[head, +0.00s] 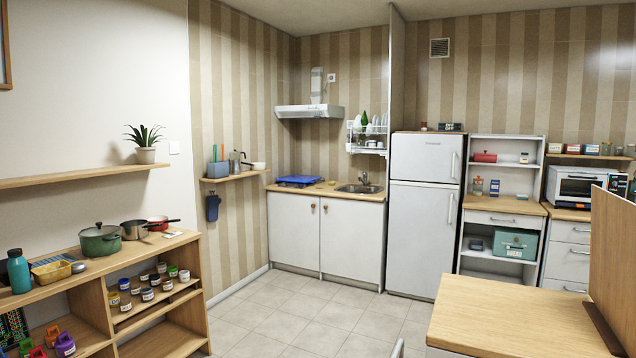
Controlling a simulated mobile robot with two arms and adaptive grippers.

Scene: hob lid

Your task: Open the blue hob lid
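The blue hob lid (299,180) lies flat and closed on the wooden counter (322,188), left of the sink and below the range hood. It is at the far side of the room and looks small. The hob under it is hidden. Neither of my grippers shows in the head view.
A fridge (424,215) stands right of the white cabinet (293,232) and sink (359,188). A shelf unit (150,255) with pots and jars is at the left. A wooden table (520,318) fills the lower right. The tiled floor (300,312) between is clear.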

